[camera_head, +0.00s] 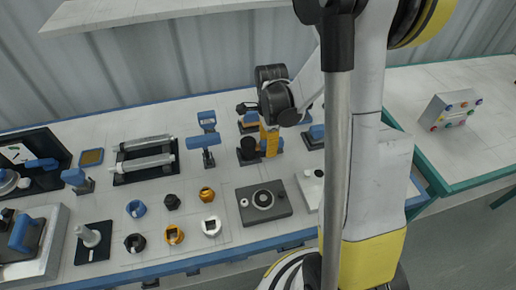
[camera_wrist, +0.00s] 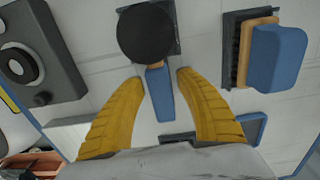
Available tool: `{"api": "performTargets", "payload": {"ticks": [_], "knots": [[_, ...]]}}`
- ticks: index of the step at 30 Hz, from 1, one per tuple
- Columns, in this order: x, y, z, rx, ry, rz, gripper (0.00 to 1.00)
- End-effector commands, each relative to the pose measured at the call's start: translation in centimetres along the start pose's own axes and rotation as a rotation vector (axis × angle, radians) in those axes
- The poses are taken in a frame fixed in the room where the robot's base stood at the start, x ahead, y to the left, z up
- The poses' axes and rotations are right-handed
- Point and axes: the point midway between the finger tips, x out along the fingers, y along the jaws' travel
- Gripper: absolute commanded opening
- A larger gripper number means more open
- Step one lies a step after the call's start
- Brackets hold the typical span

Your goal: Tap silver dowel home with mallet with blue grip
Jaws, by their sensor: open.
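The mallet with blue grip shows in the wrist view, with a round black head (camera_wrist: 145,36) and a blue handle (camera_wrist: 160,95) running down between my fingers. My gripper (camera_wrist: 180,75) is open, its two yellow fingers either side of the handle with gaps on both sides. In the head view my gripper (camera_head: 269,143) is low among the tools at the back of the bench, beside a black mallet head (camera_head: 247,148). A pale silvery peg (camera_head: 90,236) stands on a black plate at the front left; I cannot tell whether it is the silver dowel.
A blue-handled brush-like tool (camera_wrist: 275,55) is close right of my gripper in the wrist view. A grey box with a round dial (camera_head: 265,202) lies in front. Several ring-shaped parts and a rack of two silver cylinders (camera_head: 145,163) are to the left.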

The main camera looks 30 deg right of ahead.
Motion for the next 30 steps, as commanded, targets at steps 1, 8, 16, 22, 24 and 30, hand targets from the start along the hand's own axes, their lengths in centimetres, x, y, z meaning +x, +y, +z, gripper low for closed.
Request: {"api": "performTargets", "payload": {"ticks": [1, 8, 16, 22, 24, 30], "knots": [[-0.1, 0.0, 0.0, 0.000, 0.000, 0.000, 0.41], [-0.1, 0.0, 0.0, 0.000, 0.000, 0.000, 0.00], [-0.2, 0.0, 0.0, 0.000, 0.000, 0.000, 0.00], [-1.4, 0.0, 0.0, 0.000, 0.000, 0.000, 0.00], [-2.0, 0.0, 0.0, 0.000, 0.000, 0.000, 0.00], [-3.6, 0.0, 0.0, 0.000, 0.000, 0.000, 0.00]]}}
